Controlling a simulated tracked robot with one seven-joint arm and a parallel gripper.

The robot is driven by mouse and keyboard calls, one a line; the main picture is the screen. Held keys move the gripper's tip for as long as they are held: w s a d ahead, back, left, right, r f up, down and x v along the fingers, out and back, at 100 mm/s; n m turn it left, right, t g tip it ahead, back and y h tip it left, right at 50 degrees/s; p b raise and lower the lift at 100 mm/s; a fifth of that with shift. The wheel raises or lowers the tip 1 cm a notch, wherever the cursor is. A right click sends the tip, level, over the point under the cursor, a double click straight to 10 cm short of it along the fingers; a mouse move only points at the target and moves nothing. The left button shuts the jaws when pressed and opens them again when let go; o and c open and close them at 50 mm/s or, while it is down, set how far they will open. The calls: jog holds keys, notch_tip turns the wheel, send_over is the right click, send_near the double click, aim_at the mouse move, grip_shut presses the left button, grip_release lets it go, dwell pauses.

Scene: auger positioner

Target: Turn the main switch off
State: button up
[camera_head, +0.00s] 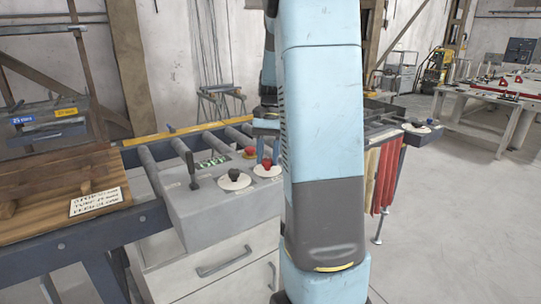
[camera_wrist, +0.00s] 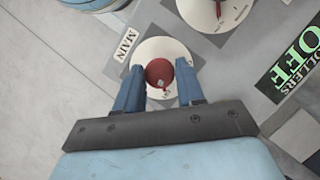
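The main switch is a red knob (camera_wrist: 159,73) on a round white dial, with a "MAIN" label (camera_wrist: 126,45) beside it in the wrist view. In the head view the red knob (camera_head: 266,163) sits on its dial on the grey control panel (camera_head: 205,208). My gripper (camera_wrist: 160,88) is open, with one blue finger on each side of the knob and a visible gap at each side. In the head view my gripper (camera_head: 267,150) points down over the knob. The dial's lower part is hidden by my gripper, and I cannot read the switch setting.
A second white dial with a black knob (camera_head: 234,175) is left of the main switch. A red button (camera_head: 250,152), a black lever (camera_head: 192,172) and a green "ROLLERS OFF" display (camera_wrist: 293,67) are nearby. A wooden board (camera_head: 60,190) lies left; open floor is right.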

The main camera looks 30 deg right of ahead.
jog(key=o, duration=0.3)
jog(key=shift+o, duration=0.2)
jog(key=v, duration=1.3)
jog(key=shift+w+r, duration=0.2)
jog(key=shift+r, duration=0.05)
jog(key=shift+d, duration=0.15)
jog(key=s+a+f+n+t+h, duration=0.1)
jog(key=s+a+n+t, duration=0.3)
jog(key=s+a, duration=0.5)
jog(key=s+a+f+n+t+h, duration=0.2)
jog(key=s+a+n+t, duration=0.2)
jog(key=s+a, duration=0.6)
jog(key=s, duration=0.2)
jog(key=shift+s+a+f+n+t, duration=0.2)
jog(key=shift+s+f+n+t, duration=0.15)
jog(key=shift+s+n+t, duration=0.05)
